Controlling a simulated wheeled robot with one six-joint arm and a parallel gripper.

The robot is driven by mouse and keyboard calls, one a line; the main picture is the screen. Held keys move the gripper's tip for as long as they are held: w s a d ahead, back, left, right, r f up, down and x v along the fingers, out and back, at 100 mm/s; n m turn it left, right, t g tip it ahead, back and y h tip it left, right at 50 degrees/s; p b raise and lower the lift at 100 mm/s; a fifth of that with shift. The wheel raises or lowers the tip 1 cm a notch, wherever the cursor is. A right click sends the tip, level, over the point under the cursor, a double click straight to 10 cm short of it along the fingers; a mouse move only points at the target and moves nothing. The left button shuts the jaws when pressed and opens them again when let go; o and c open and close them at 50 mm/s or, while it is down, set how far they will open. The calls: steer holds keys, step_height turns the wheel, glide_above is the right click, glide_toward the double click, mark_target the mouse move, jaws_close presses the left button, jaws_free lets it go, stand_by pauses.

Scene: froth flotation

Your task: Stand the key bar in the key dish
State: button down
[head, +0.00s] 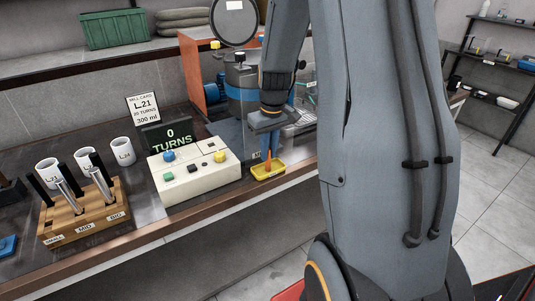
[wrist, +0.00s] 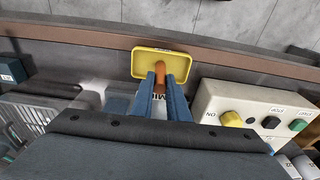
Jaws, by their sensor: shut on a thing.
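The yellow key dish (head: 278,173) lies near the bench's front edge, right of the control box; it also shows in the wrist view (wrist: 141,63). My gripper (head: 268,148) points down over the dish, its two blue fingers close together. In the wrist view my gripper (wrist: 160,80) is shut on the orange key bar (wrist: 159,71). The key bar (head: 267,163) is upright, with its lower end at the dish. Its upper part is hidden between the fingers. I cannot tell whether its lower end touches the dish floor.
The cream control box (head: 195,180) with coloured knobs stands left of the dish. A "0 TURNS" display (head: 167,136) is behind it. A wooden rack (head: 88,222) of metal rods and white cups stand further left. The bench's front edge (wrist: 75,35) runs close past the dish.

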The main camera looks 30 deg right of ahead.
steer(key=c, duration=1.7)
jaws_free()
step_height(320, 180, up, 12)
steer(key=s+b, duration=0.1)
steer(key=b, duration=0.2)
steer(key=s+a+f, duration=0.3)
steer(key=s+a, duration=0.1)
steer(key=a, duration=0.1)
steer(key=s+a+f, duration=0.4)
steer(key=s+a, duration=0.1)
steer(key=a, duration=0.1)
steer(key=s+a+f, duration=0.4)
steer(key=s+a, duration=0.1)
steer(key=shift+s+a+f, duration=0.1)
steer(key=shift+a, duration=0.1)
